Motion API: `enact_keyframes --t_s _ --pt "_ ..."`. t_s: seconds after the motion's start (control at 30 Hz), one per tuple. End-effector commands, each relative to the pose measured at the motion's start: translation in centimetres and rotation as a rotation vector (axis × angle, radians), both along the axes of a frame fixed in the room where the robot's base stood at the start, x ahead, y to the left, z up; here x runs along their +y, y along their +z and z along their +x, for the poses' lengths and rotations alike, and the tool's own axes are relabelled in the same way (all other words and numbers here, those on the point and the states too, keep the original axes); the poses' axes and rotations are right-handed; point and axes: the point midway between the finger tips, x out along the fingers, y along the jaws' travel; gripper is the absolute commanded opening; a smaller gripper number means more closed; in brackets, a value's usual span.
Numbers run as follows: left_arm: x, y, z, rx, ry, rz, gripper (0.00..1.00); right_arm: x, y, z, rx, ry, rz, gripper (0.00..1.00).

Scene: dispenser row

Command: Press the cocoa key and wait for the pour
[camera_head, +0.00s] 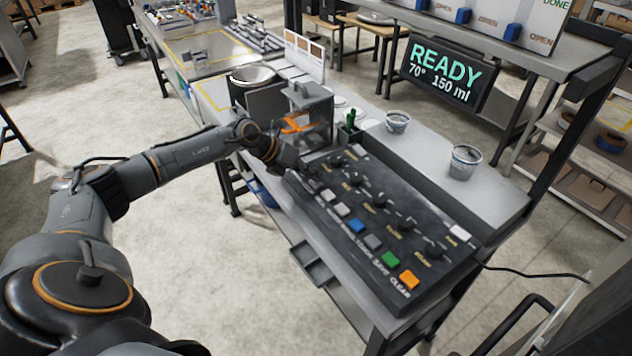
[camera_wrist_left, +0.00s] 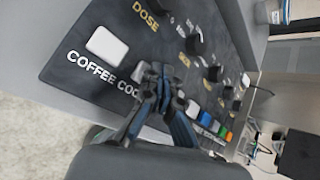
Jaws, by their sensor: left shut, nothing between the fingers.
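The dark control panel (camera_head: 452,246) lies on the bench, with knobs and a row of coloured keys along its near side. In the left wrist view the white coffee key (camera_wrist_left: 107,44) is clear. Beside it the cocoa label (camera_wrist_left: 129,88) is partly covered by my gripper, and a sliver of the pale cocoa key (camera_wrist_left: 139,72) shows. My left gripper (camera_wrist_left: 163,80) is shut and empty over the cocoa key; I cannot tell whether it touches. In the head view my left gripper (camera_head: 288,167) is at the panel's far left end. The display (camera_head: 444,74) reads READY, 70°, 150 ml.
Two cups (camera_head: 397,122) (camera_head: 465,162) stand on the bench behind the panel. A grey box-like machine (camera_head: 312,104) with orange parts stands just beyond my left gripper. A dark pot (camera_head: 252,76) is further left. A grey tray (camera_head: 312,264) juts from the bench front.

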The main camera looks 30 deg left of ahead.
Motion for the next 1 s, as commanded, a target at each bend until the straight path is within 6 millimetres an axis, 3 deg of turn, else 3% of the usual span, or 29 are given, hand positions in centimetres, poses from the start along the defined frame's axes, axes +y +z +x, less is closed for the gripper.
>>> enact_keyframes --t_s 0.67,1.0 --pt "0.0 -0.5 -0.1 0.003 -0.002 0.000 0.00 0.0 -0.3 0.0 0.000 0.000 0.000 0.40" --pt "0.0 1.1 -0.1 0.002 -0.001 0.000 0.00 0.0 1.1 0.0 0.000 0.000 0.000 0.40"
